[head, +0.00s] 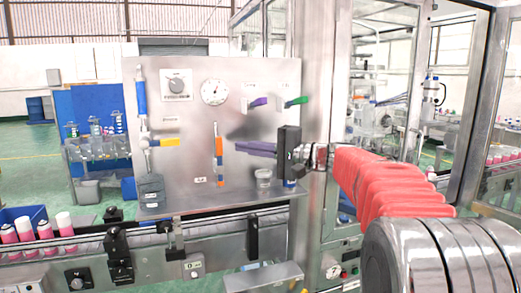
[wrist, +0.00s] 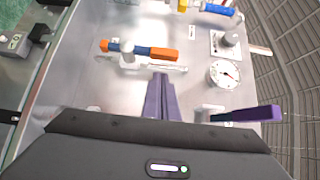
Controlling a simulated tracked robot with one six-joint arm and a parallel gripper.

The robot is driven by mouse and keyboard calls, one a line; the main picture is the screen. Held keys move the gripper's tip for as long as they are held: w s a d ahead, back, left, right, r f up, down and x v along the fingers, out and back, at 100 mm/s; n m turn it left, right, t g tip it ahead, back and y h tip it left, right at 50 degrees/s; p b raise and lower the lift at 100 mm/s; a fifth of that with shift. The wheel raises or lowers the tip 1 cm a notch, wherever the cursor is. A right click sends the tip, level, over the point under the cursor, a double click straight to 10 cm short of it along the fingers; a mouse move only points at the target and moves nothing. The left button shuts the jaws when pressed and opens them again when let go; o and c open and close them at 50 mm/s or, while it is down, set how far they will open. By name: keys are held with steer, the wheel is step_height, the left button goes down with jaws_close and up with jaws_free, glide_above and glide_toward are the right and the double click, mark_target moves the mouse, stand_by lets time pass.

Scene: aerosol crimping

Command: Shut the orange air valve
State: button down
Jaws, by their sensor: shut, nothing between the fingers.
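The orange air valve (head: 219,147) is on the steel panel, left of my gripper in the head view. Its orange lever stands upright, in line with the thin pipe behind it, with a blue part at its lower end. In the wrist view the orange lever (wrist: 160,53) lies across the picture, with the blue part to its left. My gripper (head: 237,145) is shut and empty, its purple-grey fingers pointing left at the lever. In the wrist view the fingertips (wrist: 159,76) are just below the lever; I cannot tell whether they touch it.
A yellow-handled valve (head: 168,142) is left on the panel. A purple-handled valve (head: 258,102) and a green-handled valve (head: 296,101) are above my gripper. A pressure gauge (head: 214,92) and a knob (head: 177,86) are near the top.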

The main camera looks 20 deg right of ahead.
mark_target(219, 155)
steer(key=shift+a, duration=1.45)
